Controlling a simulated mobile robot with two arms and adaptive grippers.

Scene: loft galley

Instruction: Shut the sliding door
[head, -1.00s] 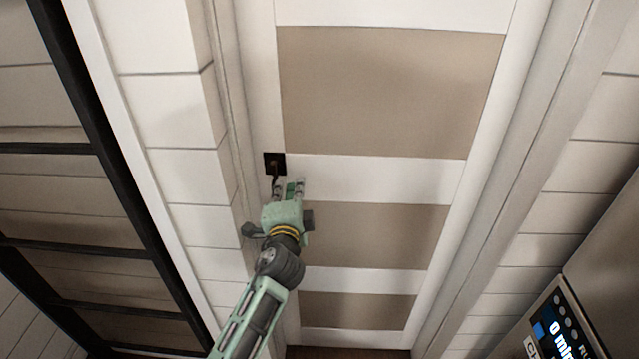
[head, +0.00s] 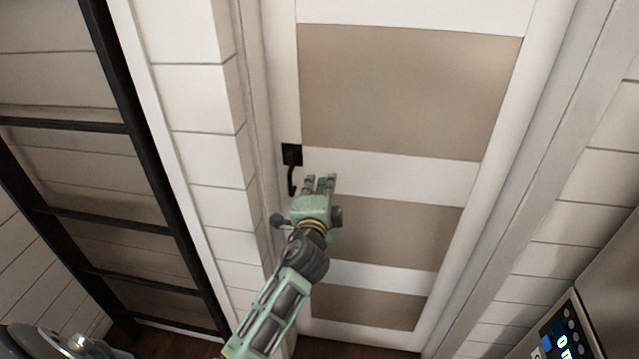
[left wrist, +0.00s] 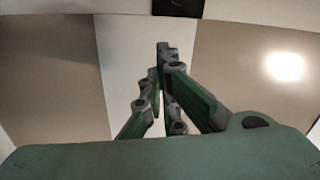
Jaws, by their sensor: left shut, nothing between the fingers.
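The door (head: 390,173), white with beige panels, fills the opening between its left and right jambs, with no clear gap visible. Its black handle has a square plate (head: 291,154) and a hooked lever hanging below, near the left edge. My left gripper (head: 320,183) is just right of and below the handle, in front of a white rail, apart from the lever. In the left wrist view its fingers (left wrist: 165,60) come together with nothing between them. The dark handle plate (left wrist: 178,6) shows at that view's top edge. Whether the fingertips touch the door is unclear. My right gripper is out of view.
A black ladder-like frame (head: 165,200) stands at the left, next to a white plank wall post (head: 205,120). A grey appliance with a lit display (head: 565,345) is at the lower right. The dark wooden floor shows at the bottom.

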